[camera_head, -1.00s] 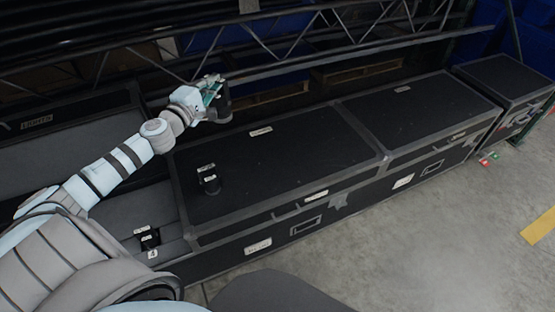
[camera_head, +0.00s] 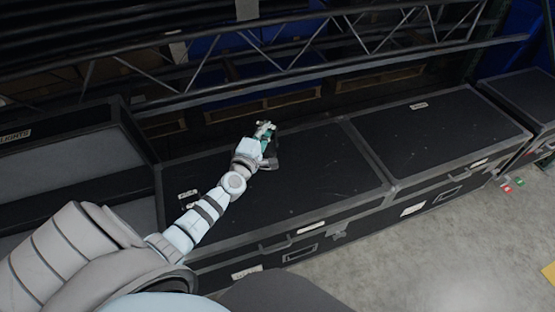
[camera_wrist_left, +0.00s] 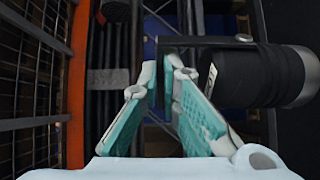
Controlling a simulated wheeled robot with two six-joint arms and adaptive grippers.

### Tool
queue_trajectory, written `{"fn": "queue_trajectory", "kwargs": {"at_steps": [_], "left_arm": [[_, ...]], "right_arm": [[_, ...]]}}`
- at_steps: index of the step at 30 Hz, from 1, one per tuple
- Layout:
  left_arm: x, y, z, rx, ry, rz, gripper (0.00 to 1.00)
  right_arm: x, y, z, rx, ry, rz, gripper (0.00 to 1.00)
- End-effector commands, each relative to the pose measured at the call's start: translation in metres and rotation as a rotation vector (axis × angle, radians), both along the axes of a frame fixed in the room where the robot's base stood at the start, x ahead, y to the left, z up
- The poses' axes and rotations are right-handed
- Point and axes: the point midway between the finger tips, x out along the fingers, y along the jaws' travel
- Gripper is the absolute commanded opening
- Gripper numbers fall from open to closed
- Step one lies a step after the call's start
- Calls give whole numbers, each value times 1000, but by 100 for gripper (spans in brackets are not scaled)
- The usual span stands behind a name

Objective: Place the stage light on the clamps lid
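My left gripper (camera_head: 265,134) is over the far part of the middle case's black lid (camera_head: 310,185). It is shut on the stage light (camera_head: 268,163), a dark cylinder on its right side. In the left wrist view, the teal-padded fingers (camera_wrist_left: 166,75) close at the black bracket of the light (camera_wrist_left: 280,76), whose round body sticks out right. Whether the light touches the lid is unclear. Another black case lid (camera_head: 440,135) lies to the right. The lid labels are too small to read, so I cannot tell which is the clamps lid. My right gripper is out of view.
A second dark light (camera_head: 187,196) stands on the middle lid's left part, mostly hidden by my arm. A metal truss (camera_head: 300,65) runs behind the cases. The right lid is clear.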

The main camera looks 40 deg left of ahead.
Motion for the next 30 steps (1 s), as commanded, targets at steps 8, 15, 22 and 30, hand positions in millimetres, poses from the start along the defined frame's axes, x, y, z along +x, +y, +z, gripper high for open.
{"fn": "queue_trajectory", "kwargs": {"at_steps": [8, 15, 22, 30], "left_arm": [[-14, 7, -98, 2, -8, 13, 0], [-8, 6, -154, 2, -2, 12, 0], [-7, 5, -183, 3, 1, 11, 0], [-7, 5, -196, 3, 0, 10, 0]], "right_arm": [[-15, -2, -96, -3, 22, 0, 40], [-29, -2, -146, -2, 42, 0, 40], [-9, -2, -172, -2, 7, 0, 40], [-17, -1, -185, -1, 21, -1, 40]]}}
